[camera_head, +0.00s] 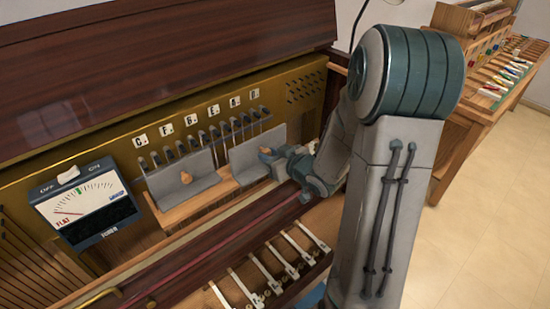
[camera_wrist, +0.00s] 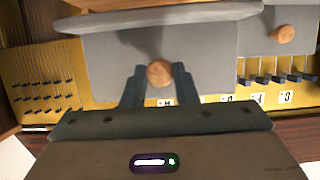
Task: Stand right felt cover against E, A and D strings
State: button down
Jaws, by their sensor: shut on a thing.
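The right felt cover (camera_head: 245,157) is a grey L-shaped panel with a round wooden knob. In the head view it is upright at the wooden ledge, below the E, A and D labels (camera_head: 235,102). Its knob (camera_wrist: 159,73) sits between my fingers in the wrist view. My gripper (camera_head: 271,155) is shut on this knob; it also shows in the wrist view (camera_wrist: 159,88). String pins (camera_head: 240,122) show just above and behind the cover. I cannot tell whether the cover touches the strings, as its back and lower right part are hidden.
A second grey cover (camera_head: 205,165) with a wooden knob (camera_head: 186,177) stands just left. A tuner with a dial (camera_head: 88,203) is further left. A dark red rail (camera_head: 225,228) and several key levers (camera_head: 268,272) lie in front. A side table (camera_head: 470,135) is at right.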

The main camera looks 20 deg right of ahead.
aim_at(258, 151)
jog(key=b+x, duration=0.1)
jog(key=x, duration=0.5)
jog(key=shift+b, duration=0.3)
jog(key=shift+w+a+f, duration=0.15)
jog(key=shift+w, duration=0.05)
jog(key=shift+f+b, duration=0.45)
jog(key=shift+b, duration=0.2)
jog(key=shift+f, duration=0.15)
jog(key=shift+w+a+b, duration=0.3)
jog(key=shift+w, duration=0.45)
jog(key=shift+w+a+b, duration=0.25)
jog(key=shift+w+a, duration=0.05)
jog(key=shift+w, duration=0.45)
dwell(0.4)
jog(key=c, duration=1.1)
grip_release()
jog(key=shift+o, duration=0.2)
jog(key=shift+s, duration=0.1)
jog(key=shift+f+p+v, duration=0.2)
jog(key=shift+p+v, duration=0.3)
jog(key=shift+v, duration=1.55)
jog(key=shift+f+p+v, duration=0.2)
jog(key=shift+p+v, duration=0.25)
jog(key=shift+v, duration=1.55)
